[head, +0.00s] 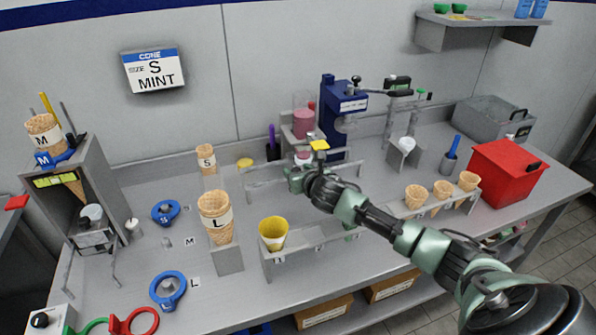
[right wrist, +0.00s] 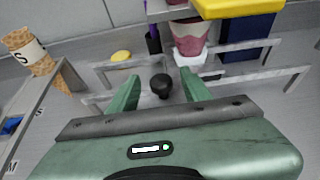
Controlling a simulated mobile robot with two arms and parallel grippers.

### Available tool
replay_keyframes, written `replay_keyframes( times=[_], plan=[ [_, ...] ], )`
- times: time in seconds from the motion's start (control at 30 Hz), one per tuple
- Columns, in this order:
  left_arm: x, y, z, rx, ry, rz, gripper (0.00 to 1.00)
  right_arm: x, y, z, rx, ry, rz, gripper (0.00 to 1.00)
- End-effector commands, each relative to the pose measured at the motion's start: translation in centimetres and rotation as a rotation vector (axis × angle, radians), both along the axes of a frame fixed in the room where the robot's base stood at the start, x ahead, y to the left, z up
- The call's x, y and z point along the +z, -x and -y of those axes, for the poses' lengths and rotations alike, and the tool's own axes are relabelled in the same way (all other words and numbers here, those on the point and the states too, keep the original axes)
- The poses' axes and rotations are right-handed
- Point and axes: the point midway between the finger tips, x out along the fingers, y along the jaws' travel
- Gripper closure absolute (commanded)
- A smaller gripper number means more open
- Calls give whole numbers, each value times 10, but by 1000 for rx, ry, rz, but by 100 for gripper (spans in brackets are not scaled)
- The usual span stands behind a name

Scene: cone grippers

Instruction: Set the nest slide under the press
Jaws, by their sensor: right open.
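The blue press (head: 328,115) stands at the back of the bench, and its blue body also shows at the top right of the right wrist view (right wrist: 246,34). A black knob (right wrist: 161,85), apparently the nest slide's handle, sits between the fingers of my right gripper (right wrist: 160,92). The gripper is open, with gaps between both fingers and the knob. In the head view the right gripper (head: 301,178) is over the low rails in front of the press and hides much of the slide. My left gripper is not in view.
Low grey rails (right wrist: 240,47) run around the knob. A pink container (head: 303,123) stands left of the press. A large cone (head: 215,214) and a yellow cup (head: 273,233) stand in front. A red box (head: 504,168) is at right.

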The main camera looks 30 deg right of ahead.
Motion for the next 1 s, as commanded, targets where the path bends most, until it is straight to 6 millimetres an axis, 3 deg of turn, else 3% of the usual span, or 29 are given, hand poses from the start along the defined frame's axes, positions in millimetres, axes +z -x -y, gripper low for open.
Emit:
replay_keyframes(
  times=[0.07,0.2,0.23,1.0],
  plan=[
    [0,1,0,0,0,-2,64,0,0,0,0,0,0,57],
    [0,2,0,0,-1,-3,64,0,0,0,0,0,0,96],
    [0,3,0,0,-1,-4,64,0,0,0,0,0,0,100],
    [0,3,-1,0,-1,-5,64,0,1,0,-1,0,-1,100]
  ],
)
